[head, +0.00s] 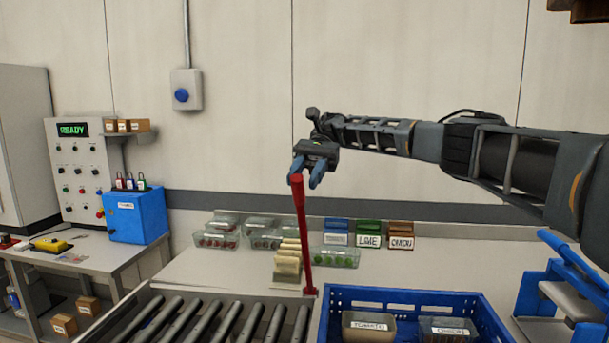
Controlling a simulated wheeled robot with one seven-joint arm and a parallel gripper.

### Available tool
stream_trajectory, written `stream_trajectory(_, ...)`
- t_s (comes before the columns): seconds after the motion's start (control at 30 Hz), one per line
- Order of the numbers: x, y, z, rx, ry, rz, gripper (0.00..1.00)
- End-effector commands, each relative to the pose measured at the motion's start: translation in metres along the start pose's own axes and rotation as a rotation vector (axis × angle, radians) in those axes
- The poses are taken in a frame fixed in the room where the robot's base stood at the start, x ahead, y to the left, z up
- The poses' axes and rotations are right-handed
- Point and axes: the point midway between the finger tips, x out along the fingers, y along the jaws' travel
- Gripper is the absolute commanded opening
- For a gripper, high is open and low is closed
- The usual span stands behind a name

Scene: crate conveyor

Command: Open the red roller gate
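The red roller gate (303,235) is a long red bar. It stands nearly upright, leaning slightly left, with its foot at the right end of the roller conveyor (215,322), beside the blue crate. My gripper (308,178) is at the top end of the bar, pointing down, with its two blue fingers apart. The bar's top overlaps the left finger in the head view. I cannot tell whether they touch. No object shows clamped between the fingers.
A blue crate (405,294) with labelled boxes stands right of the rollers. Behind are clear trays (216,240), a row of pale blocks (288,262) and labelled bins (369,235). A control panel (80,165) and blue box (137,217) are at left.

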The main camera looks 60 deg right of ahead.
Motion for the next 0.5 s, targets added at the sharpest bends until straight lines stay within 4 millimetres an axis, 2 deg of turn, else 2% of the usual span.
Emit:
stream_trajectory(0.03, -0.0002, -0.0002, 0.0008, -0.001, 0.000, 0.000, 0.42)
stream_trajectory(0.13, -0.0003, -0.0004, 0.0015, -0.002, 0.000, 0.000, 0.51)
stream_trajectory(0.5, -0.0005, -0.0007, 0.0026, -0.004, -0.001, 0.000, 0.51)
